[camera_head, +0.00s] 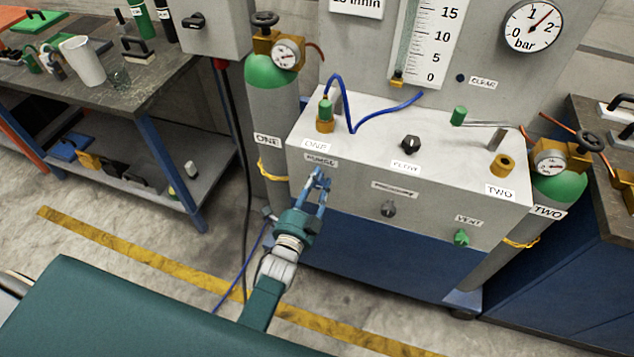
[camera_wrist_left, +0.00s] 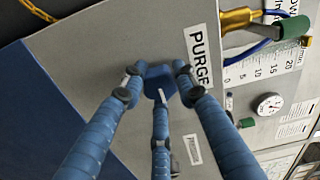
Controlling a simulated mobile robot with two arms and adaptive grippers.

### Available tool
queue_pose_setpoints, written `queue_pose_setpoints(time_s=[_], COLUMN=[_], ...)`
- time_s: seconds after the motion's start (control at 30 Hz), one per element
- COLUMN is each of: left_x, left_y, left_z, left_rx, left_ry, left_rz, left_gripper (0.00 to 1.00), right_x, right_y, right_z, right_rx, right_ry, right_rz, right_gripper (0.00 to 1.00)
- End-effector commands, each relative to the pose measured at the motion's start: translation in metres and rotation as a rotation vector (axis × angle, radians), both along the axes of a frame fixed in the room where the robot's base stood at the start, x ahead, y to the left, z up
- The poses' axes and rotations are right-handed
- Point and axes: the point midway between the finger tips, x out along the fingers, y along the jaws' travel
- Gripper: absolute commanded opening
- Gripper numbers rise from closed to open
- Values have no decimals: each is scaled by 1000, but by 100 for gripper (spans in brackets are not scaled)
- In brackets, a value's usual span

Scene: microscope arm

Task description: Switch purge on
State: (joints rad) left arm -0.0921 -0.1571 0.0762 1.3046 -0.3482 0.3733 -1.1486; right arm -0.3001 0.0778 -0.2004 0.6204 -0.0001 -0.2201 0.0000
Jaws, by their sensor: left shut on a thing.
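The PURGE label (camera_head: 320,160) is on the front of the grey console (camera_head: 350,185), at its upper left. My left gripper (camera_head: 319,182) is at the console's front face just below that label. In the left wrist view, a blue purge knob (camera_wrist_left: 160,82) with a white mark sits beside the PURGE label (camera_wrist_left: 199,56). The three blue fingers of my left gripper (camera_wrist_left: 158,78) are closed around this knob. In the head view the fingers hide the knob. My right gripper is not in view.
A black FLOW knob (camera_head: 411,143) is on the console top. A grey knob (camera_head: 388,209) and a green VENT knob (camera_head: 461,237) are on its front. Gas cylinder ONE (camera_head: 268,110) stands close at left, and cylinder TWO (camera_head: 560,188) at right. A bench (camera_head: 150,75) stands farther left.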

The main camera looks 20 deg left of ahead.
Motion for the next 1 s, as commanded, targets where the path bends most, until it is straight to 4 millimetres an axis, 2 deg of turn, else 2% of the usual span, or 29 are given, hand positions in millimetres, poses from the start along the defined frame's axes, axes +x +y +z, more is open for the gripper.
queue_pose_setpoints(time_s=[0.03, 0.13, 0.17, 0.23, 0.5, 0.63, 0.77, 1.0], left_x=[-2, -2, -2, -2, -1, -8, -29, -81], left_y=[2, 3, 3, 2, 1, 1, 2, 4], left_z=[-6, -6, -6, -5, -2, -2, -3, -3], left_rx=[3, 2, 2, 2, 0, 0, 0, 0], left_ry=[13, 12, 12, 11, 4, 5, 7, 8], left_rz=[3, 3, 4, 3, 1, 2, 1, 3], left_gripper=[3, 3, 35, 49, 49, 49, 49, 49], right_x=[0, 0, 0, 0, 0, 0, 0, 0], right_y=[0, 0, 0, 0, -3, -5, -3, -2], right_z=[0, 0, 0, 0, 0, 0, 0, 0], right_rx=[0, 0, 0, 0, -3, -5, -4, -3], right_ry=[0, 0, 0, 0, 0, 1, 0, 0], right_rz=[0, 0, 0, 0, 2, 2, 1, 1], right_gripper=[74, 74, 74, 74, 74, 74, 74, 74])
